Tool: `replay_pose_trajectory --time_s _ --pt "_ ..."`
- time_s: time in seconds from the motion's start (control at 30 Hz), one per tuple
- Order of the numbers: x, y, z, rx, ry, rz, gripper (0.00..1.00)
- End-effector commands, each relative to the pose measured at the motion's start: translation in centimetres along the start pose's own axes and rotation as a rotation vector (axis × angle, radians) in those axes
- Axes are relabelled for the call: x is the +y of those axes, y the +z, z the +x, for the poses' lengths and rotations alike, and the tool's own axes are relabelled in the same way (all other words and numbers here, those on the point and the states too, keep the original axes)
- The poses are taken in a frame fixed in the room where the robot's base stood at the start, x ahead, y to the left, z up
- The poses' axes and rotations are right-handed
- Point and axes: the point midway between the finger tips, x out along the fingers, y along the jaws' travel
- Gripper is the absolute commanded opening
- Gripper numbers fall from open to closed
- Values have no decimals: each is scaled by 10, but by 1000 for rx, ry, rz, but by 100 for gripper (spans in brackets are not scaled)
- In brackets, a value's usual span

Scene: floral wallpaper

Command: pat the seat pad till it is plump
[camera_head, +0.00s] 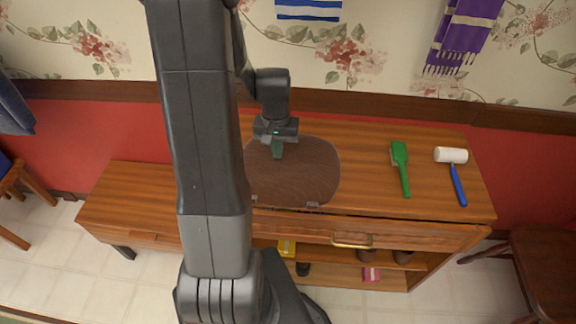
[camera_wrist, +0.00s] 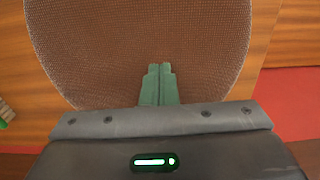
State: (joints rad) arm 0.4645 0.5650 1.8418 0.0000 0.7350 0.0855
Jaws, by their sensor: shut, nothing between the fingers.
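The seat pad (camera_head: 305,172) is a brown, mesh-textured, rounded pad lying flat on the wooden cabinet top. Its left part is hidden behind my arm in the head view. It fills much of the wrist view (camera_wrist: 95,50). My gripper (camera_head: 277,154) is over the pad's back part, pointing down. Its green fingers are together with nothing between them, and they show against the pad in the wrist view (camera_wrist: 160,70). I cannot tell whether the fingertips touch the pad.
A green brush (camera_head: 402,168) and a white-headed mallet with a blue handle (camera_head: 456,170) lie on the cabinet top (camera_head: 370,190), right of the pad. A lower wooden bench section (camera_head: 135,195) is at left. A wooden chair (camera_head: 540,265) stands at right. The wall is close behind.

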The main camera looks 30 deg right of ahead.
Motion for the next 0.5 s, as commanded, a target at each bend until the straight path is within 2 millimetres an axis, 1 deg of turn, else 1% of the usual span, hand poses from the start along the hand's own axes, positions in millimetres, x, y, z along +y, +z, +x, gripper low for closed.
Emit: replay_pose_trajectory --time_s 0.5 --pt "0 0 25 0 0 0 0"
